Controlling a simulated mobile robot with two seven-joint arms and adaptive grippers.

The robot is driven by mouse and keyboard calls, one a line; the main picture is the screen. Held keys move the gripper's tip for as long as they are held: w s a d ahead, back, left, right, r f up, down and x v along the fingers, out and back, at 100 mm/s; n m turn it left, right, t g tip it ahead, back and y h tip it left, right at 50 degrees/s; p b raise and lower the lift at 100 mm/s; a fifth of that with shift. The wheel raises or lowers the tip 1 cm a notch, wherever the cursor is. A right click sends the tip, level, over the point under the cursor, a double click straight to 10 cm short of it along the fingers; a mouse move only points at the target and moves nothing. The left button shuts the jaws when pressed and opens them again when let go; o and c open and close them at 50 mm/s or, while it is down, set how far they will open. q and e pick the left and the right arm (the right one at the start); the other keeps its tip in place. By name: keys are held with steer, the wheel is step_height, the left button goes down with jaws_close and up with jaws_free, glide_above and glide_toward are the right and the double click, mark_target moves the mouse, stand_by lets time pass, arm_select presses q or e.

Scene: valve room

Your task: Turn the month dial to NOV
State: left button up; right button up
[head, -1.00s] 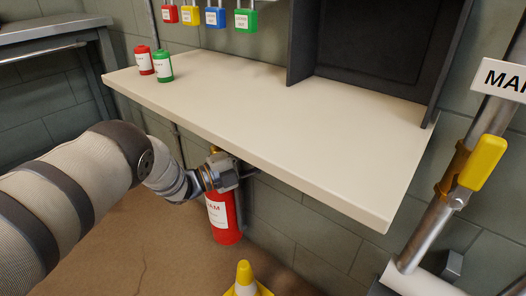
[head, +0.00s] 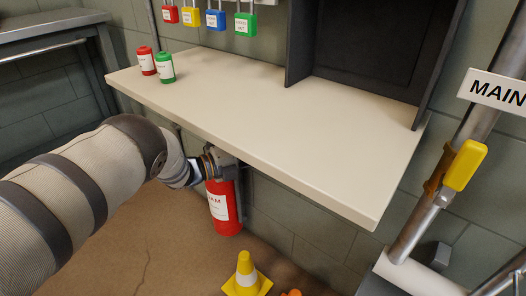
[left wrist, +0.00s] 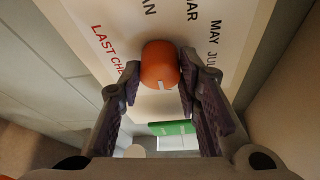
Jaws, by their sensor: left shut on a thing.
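The month dial (left wrist: 160,66) is an orange round knob on a white panel (left wrist: 205,20) in the left wrist view. A small white mark shows on the knob's lower part. Printed around it are parts of JAN, MAR, MAY and JU, and red text starting LAST CHE. NOV is not readable. My left gripper (left wrist: 150,86) is shut on the knob, with a finger on each side. In the head view my left gripper (head: 215,163) is under the bench's front edge, above the red extinguisher; the dial is hidden there. My right gripper is not in view.
The cream bench (head: 270,120) overhangs the gripper. Red (head: 146,61) and green (head: 165,67) canisters stand on its left end. A red extinguisher (head: 224,212) is below, a yellow cone (head: 246,272) on the floor. A pipe with a yellow handle (head: 465,165) stands right.

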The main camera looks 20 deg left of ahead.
arm_select(q)
steer(key=shift+a, duration=0.1)
steer(key=o, duration=1.1)
steer(key=shift+o, duration=0.2)
steer(key=v, duration=1.2)
